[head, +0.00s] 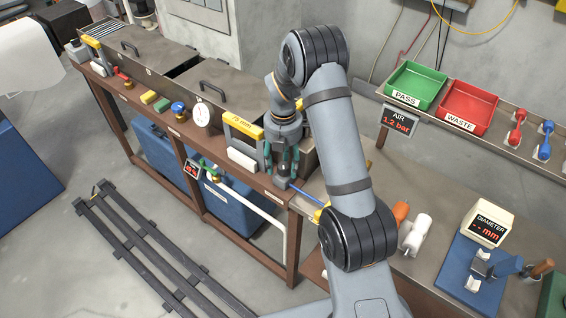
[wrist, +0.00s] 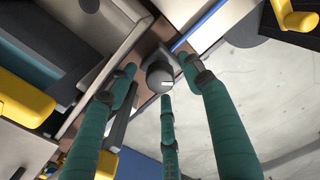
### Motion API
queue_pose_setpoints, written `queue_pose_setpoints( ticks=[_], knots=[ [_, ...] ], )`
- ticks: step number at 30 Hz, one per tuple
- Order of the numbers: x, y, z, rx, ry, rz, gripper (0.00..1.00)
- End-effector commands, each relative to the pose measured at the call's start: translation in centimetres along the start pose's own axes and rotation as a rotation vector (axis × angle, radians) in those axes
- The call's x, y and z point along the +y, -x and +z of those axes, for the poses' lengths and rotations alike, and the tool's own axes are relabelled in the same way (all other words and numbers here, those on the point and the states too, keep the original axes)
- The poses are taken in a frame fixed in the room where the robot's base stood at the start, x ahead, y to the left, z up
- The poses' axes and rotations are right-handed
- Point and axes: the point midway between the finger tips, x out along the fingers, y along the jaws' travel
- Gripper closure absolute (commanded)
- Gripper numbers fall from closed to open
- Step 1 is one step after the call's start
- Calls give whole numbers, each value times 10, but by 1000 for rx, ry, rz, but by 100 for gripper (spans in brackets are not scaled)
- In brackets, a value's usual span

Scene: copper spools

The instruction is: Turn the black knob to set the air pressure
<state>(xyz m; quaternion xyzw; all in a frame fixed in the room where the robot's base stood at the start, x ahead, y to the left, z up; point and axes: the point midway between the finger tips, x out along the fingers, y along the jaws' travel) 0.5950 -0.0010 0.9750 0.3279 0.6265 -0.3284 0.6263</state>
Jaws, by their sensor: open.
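The black knob (wrist: 160,76) is round and dark, with a pale pointer mark, and is set on a brown rail. In the head view it shows below my gripper's fingertips (head: 282,183). My gripper (wrist: 161,82) has green fingers, open and spread around the knob: one to its left, one to its right and one below it in the wrist view. I cannot tell whether any fingertip touches it. In the head view my gripper (head: 281,167) points down over the rail. The air display (head: 397,122) reads 1.2 bar in red.
A blue rod (head: 305,193) lies just right of the knob. Green (head: 416,80) and red (head: 468,104) trays sit at the back right.

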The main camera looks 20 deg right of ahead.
Motion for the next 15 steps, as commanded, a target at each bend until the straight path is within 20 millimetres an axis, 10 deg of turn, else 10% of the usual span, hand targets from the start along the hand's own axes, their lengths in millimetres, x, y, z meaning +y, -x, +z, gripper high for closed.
queue_pose_setpoints(
  ticks=[15],
  knots=[
    [0,-2,0,0,0,1,62]
  ],
)
